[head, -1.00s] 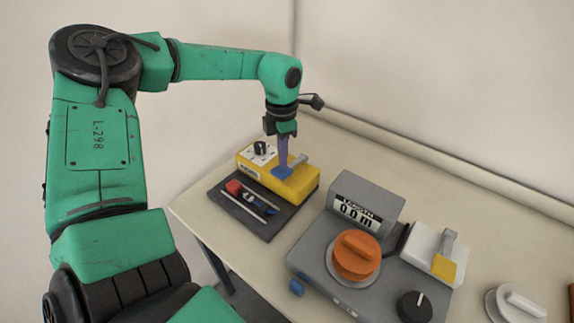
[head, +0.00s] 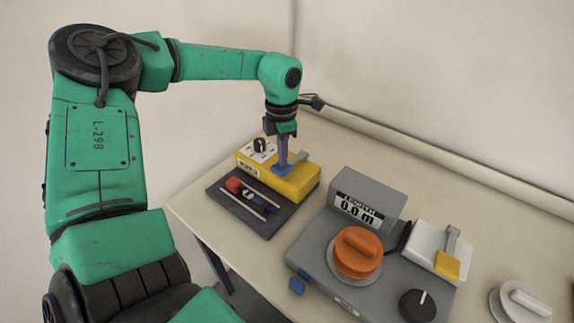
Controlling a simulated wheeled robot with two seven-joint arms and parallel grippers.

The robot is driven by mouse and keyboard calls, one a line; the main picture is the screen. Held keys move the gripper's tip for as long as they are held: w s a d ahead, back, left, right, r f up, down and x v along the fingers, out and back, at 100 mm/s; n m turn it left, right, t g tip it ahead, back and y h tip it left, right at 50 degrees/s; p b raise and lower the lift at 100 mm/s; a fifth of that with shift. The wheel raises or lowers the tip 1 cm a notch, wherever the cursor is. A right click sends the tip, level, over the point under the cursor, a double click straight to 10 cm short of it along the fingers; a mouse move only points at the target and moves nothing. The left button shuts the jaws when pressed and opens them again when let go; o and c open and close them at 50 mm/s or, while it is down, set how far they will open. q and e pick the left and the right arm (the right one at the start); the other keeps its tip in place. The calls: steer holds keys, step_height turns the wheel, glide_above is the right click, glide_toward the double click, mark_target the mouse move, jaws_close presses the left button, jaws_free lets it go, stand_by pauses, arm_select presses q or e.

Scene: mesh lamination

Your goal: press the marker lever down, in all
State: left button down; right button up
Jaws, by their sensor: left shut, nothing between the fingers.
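A yellow box (head: 299,189) stands at the back left of the table, with a white panel and a black knob (head: 260,145) on its left part. A grey lever (head: 298,159) with a blue pad (head: 282,169) is on its top. My left gripper (head: 283,164) points straight down, shut and empty, with its fingertips at the blue pad. I cannot tell whether the tips touch it. Another grey lever with a yellow pad (head: 447,265) is on a white box (head: 425,246) at the right. My right gripper is not in view.
A dark tray (head: 262,226) with small tools lies before the yellow box. A grey machine (head: 318,252) with a length display (head: 358,211), an orange knob (head: 357,252) and a black dial (head: 417,306) stands mid-table. A white round handle (head: 522,301) is at right.

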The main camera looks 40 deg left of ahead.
arm_select(q)
steer(key=shift+f+b, duration=1.75)
steer(key=shift+f, duration=0.35)
steer(key=shift+r, duration=0.1)
step_height(320, 180, up, 9)
steer(key=p, duration=0.6)
steer(key=shift+r, duration=0.15)
